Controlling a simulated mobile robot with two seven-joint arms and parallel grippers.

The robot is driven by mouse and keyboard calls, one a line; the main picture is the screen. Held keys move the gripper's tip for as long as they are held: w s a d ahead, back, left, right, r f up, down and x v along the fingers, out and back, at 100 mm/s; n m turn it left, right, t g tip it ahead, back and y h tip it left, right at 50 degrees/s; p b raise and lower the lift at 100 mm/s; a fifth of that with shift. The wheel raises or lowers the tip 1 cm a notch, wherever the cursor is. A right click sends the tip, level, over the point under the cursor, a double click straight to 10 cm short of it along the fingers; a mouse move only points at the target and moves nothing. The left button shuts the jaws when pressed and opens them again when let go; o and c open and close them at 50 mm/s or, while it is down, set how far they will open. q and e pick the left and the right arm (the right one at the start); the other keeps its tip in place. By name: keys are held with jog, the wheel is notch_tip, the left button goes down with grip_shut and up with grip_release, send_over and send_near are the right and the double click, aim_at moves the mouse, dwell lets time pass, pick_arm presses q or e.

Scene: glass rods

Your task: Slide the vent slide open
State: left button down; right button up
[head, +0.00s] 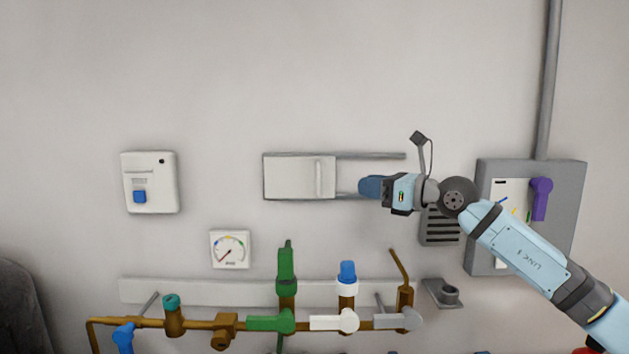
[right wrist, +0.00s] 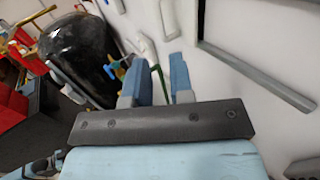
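The vent slide is a pale flat panel (head: 288,177) on the wall in the head view, with an upright bar handle (head: 319,177) near its right edge. It sits at the left end of two grey rails (head: 375,156), which run on to the right over bare wall. My right gripper (head: 366,187) is in front of the lower rail, right of the handle and apart from it in the picture. In the right wrist view its two blue fingers (right wrist: 158,82) stand apart, with nothing clearly held between them. The left gripper is not in view.
A grey box with a purple lever (head: 541,190) is behind my right arm. A louvred grille (head: 440,227) is below the wrist. Pipes with valves (head: 285,268) and a gauge (head: 231,249) lie below the panel. A switch box (head: 150,182) is at left. Wall above is clear.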

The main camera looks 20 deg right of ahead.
aim_at(319, 190)
jog(key=p+x, duration=0.2)
jog(key=x, duration=0.9)
jog(key=shift+w+a, duration=0.1)
jog(key=shift+a, duration=0.05)
jog(key=shift+w+a, duration=0.4)
jog(key=shift+w, duration=0.1)
grip_shut()
